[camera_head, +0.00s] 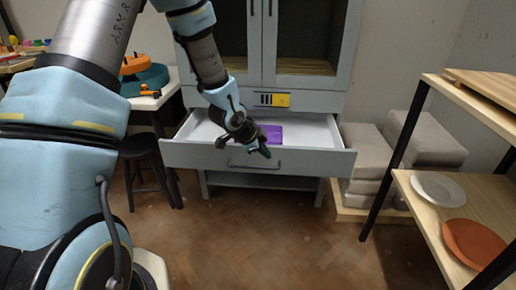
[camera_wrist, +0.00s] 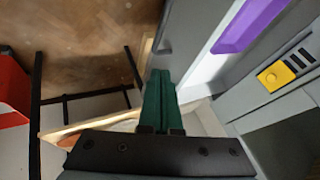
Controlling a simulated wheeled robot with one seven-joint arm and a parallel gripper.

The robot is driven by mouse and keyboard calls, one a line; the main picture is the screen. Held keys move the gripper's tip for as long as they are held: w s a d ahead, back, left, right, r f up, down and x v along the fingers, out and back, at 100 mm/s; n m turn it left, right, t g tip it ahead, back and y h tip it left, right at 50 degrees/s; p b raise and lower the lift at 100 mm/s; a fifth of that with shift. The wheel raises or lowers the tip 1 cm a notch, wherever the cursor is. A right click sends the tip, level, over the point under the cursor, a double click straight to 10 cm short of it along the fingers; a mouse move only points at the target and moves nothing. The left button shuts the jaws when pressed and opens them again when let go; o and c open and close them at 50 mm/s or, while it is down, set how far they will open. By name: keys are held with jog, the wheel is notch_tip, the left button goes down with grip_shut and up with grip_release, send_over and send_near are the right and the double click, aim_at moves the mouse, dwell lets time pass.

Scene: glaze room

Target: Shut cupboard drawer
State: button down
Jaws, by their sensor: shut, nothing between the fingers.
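The grey cupboard (camera_head: 310,98) has one wide drawer (camera_head: 310,160) pulled out below its glass doors. The drawer front carries a dark bar handle (camera_head: 254,166). A purple item (camera_head: 271,133) lies in the drawer; it also shows in the wrist view (camera_wrist: 250,24). My gripper (camera_head: 264,152) is at the drawer front's top edge, near its middle and just above the handle. In the wrist view my gripper's dark green fingers (camera_wrist: 158,95) are together and empty, beside the grey drawer front (camera_wrist: 178,40). I cannot tell whether they touch it.
A yellow-marked panel (camera_head: 280,100) is above the drawer. At right, a wooden shelf unit (camera_head: 412,215) holds a white plate (camera_head: 438,188) and an orange plate (camera_head: 475,244). Pale blocks (camera_head: 425,140) are stacked behind it. A black stool (camera_head: 142,150) stands left. The floor (camera_head: 250,235) before the drawer is clear.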

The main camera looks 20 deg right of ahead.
aim_at(277, 155)
jog(key=w+d+f, duration=0.3)
jog(key=shift+d+p, duration=0.1)
jog(key=shift+p, duration=0.2)
jog(key=shift+w+d, duration=0.45)
jog(key=shift+w, duration=0.15)
jog(key=shift+w+d, duration=0.1)
jog(key=shift+w, duration=0.05)
